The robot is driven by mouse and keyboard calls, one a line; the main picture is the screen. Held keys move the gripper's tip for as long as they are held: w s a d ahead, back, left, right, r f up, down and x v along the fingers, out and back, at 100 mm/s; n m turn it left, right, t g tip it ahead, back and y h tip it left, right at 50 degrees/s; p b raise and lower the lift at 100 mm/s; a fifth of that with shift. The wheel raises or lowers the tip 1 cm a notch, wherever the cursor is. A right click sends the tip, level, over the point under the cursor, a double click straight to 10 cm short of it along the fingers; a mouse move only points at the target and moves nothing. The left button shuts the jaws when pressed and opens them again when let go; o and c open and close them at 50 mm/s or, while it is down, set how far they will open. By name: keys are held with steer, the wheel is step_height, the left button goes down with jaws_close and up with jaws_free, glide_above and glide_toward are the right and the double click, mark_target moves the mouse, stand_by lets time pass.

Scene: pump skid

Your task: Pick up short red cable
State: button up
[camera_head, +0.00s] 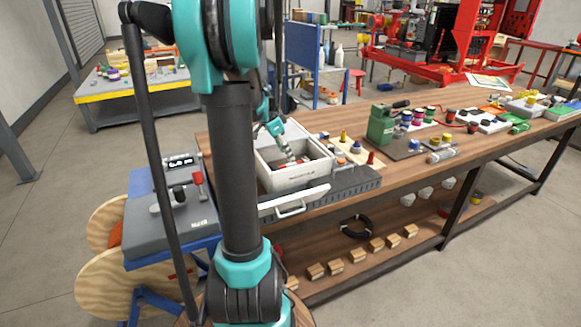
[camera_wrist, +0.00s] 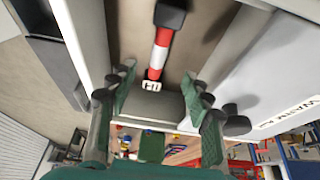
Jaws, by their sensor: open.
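A short red and white banded piece (camera_wrist: 160,50) with a dark end cap and a small white tag lies inside a pale box in the wrist view. It appears to be the short red cable. My gripper (camera_wrist: 161,84) is open, with its green fingers to the left and right of the piece's tagged end. I see no finger closed on it. In the head view my gripper (camera_head: 288,152) reaches down into the open white box (camera_head: 296,180) on the workbench. The piece is too small there to make out clearly.
The box walls stand close on both sides of my fingers. A white front panel with a handle (camera_head: 292,209) sticks out of the bench. A green case (camera_head: 381,125) and several small coloured parts stand to the right. A grey device (camera_head: 178,215) is at the left.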

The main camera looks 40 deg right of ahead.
mark_target(289, 163)
steer(key=shift+a+x, duration=0.2)
steer(key=shift+x, duration=1.05)
steer(key=shift+a+x, duration=0.2)
steer(key=shift+x, duration=1.05)
steer(key=shift+f, duration=0.4)
steer(key=shift+c, duration=0.5)
jaws_close()
steer(key=shift+r, duration=0.1)
